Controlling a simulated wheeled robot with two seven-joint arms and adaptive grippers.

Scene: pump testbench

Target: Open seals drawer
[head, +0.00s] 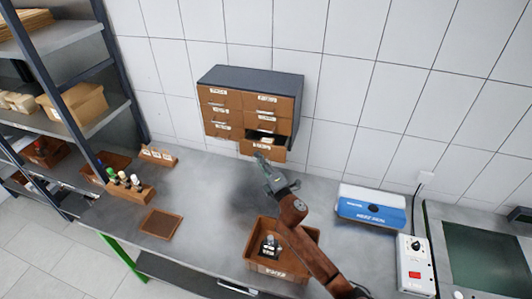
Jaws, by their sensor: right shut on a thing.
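A small cabinet (250,76) with a dark top and brown labelled drawers stands at the back of the bench against the wall. Its lower right drawer (272,152) is pulled partly out, with a dark gap and something pale showing inside it. The drawer labels are too small to read. My right gripper (261,157) is at the front of this drawer, shut on it at about the handle. The exact grip is hidden by the fingers. The other drawers look closed. My left gripper is not in view.
A brown bin (251,262) with a dark part in it sits beneath my right arm. A blue and white box (371,207) and a white control box (413,265) are at right. A bottle rack (129,190) and a flat tray (161,223) are at left, beside shelving (58,40).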

